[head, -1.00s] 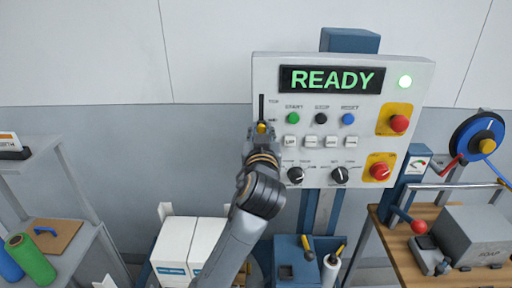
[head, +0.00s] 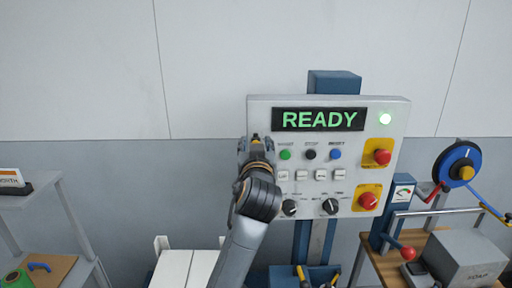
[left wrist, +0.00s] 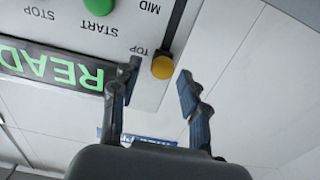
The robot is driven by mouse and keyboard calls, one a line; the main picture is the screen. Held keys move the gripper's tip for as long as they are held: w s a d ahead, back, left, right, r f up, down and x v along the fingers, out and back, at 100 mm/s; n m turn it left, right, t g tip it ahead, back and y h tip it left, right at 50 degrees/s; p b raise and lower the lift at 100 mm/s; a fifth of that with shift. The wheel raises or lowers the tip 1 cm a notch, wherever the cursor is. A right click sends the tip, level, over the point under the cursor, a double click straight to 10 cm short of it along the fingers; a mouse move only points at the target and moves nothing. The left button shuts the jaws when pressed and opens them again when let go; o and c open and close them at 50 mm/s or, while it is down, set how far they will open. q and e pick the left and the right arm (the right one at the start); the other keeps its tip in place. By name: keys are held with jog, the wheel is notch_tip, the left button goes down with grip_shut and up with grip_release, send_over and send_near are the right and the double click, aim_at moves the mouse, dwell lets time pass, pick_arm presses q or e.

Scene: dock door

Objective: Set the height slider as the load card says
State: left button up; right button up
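The control panel (head: 395,125) shows READY in green on its display. The height slider's yellow knob (left wrist: 163,67) is beside the TOP label in the left wrist view, which is upside down. Its dark slot (left wrist: 174,25) runs from there towards the MID label. My left gripper (head: 254,140) is at the panel's upper left edge and hides the slider in the head view. In the left wrist view its fingers (left wrist: 158,82) are apart on either side of the knob, with gaps visible. I cannot make out a load card. My right gripper is not in view.
Several buttons and two dark dials (head: 330,206) lie right of my left arm. Two red emergency knobs (head: 382,157) are on the panel's right side. A bench (head: 386,262) with a grey box (head: 468,258) stands at right. A shelf (head: 38,200) stands at left.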

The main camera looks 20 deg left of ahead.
pick_arm(q)
jog(key=v, duration=0.7)
jog(key=shift+s, duration=0.3)
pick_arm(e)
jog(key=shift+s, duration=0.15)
pick_arm(q)
jog(key=shift+w+d+f, duration=0.1)
jog(key=shift+f, duration=0.05)
